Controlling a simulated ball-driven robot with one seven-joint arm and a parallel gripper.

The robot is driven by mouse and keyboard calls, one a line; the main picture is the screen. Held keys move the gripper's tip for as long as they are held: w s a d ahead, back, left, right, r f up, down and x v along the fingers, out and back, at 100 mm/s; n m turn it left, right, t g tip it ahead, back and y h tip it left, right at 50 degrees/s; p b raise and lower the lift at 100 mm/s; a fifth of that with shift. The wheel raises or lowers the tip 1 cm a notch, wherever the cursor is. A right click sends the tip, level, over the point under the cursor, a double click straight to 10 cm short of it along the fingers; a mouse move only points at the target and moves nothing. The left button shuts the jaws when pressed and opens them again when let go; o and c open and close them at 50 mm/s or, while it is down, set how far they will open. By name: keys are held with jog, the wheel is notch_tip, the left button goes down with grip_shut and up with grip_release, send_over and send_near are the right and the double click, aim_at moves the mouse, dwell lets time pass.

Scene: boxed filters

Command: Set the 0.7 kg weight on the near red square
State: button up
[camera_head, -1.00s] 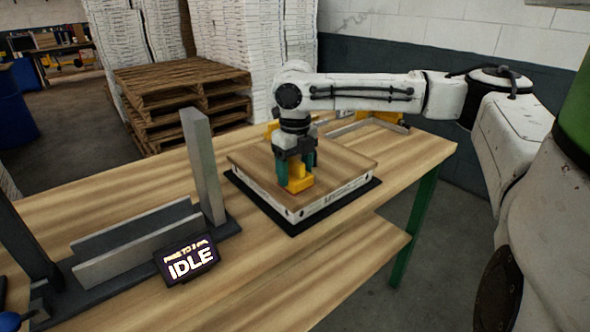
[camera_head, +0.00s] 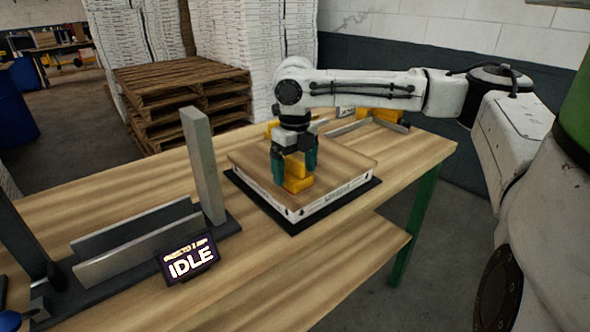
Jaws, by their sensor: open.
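A yellow-orange weight (camera_head: 298,184) stands on top of a flat white-sided box (camera_head: 345,172) with a brown top. My gripper (camera_head: 294,175) is open over the weight, with one teal finger at its left and the other at its right. The fingers partly hide the weight, and I cannot tell whether they touch it. I cannot make out a red square on the box top; the gripper and weight cover part of it.
The box lies on a dark mat (camera_head: 248,193) on a wooden table (camera_head: 120,190). Left is a grey fixture with an upright post (camera_head: 203,165) and an IDLE sign (camera_head: 187,260). Behind the box are a grey tray (camera_head: 352,127) and more yellow pieces (camera_head: 380,115).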

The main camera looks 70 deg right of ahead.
aim_at(295, 160)
notch_tip(295, 160, up, 12)
jog(key=shift+f+p, duration=0.25)
jog(key=shift+p, duration=0.05)
